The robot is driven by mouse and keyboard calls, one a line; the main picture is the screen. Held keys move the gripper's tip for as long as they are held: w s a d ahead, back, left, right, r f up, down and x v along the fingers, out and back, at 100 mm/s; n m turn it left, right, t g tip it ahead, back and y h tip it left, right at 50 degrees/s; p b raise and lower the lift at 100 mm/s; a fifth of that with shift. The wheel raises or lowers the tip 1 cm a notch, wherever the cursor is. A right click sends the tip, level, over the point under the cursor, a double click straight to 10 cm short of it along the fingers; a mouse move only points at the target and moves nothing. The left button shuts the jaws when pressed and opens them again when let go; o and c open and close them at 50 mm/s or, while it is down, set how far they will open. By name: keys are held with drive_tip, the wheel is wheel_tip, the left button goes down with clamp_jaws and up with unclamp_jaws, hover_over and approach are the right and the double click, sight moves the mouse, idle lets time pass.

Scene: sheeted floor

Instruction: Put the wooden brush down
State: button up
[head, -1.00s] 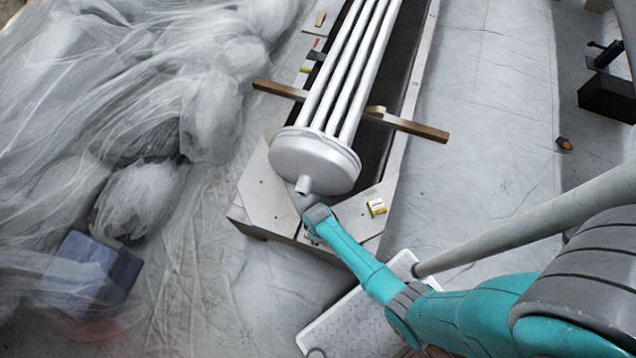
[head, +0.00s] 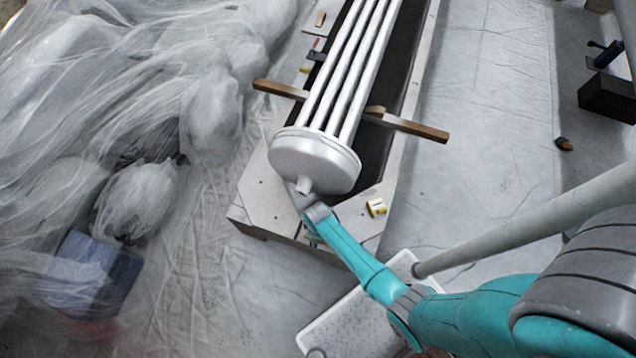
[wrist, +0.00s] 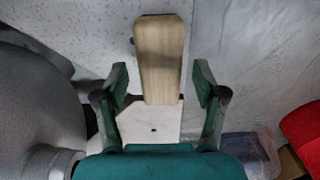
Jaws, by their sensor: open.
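The wooden brush (wrist: 160,55), as far as I can tell, is the pale wooden piece with a rounded far end in the wrist view. Its bristles do not show. My gripper (wrist: 160,84) is open, one green finger on each side of the wood, with visible gaps on both sides. The near end of the wood overlaps a pale plate (wrist: 150,125); I cannot tell whether it rests on it. In the head view my gripper and the brush are hidden behind my wrist and the round metal end cap (head: 315,163).
The cap ends a bundle of metal tubes (head: 350,65) on a long bench (head: 262,188). Wooden bars (head: 420,128) cross the bench. A small yellow block (head: 376,207) lies at its near corner. A blue box (head: 92,275) and plastic sheeting are left. Sheeted floor (head: 485,150) is open at right.

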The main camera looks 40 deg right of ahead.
wheel_tip(320, 180, up, 11)
idle(0.4)
drive_tip(key=s+r+m+t, duration=0.3)
drive_tip(key=s+r+t, duration=0.5)
drive_tip(key=s, duration=0.5)
drive_tip(key=s+r+m+t, duration=0.2)
drive_tip(key=s+r+t, duration=0.1)
drive_tip(key=r, duration=1.2)
drive_tip(key=s+r+m+t, duration=0.1)
drive_tip(key=s+r+t, duration=0.3)
drive_tip(key=r, duration=1.2)
drive_tip(key=shift+s+m, duration=0.4)
drive_tip(key=shift+s, duration=0.35)
drive_tip(key=shift+o, duration=0.5)
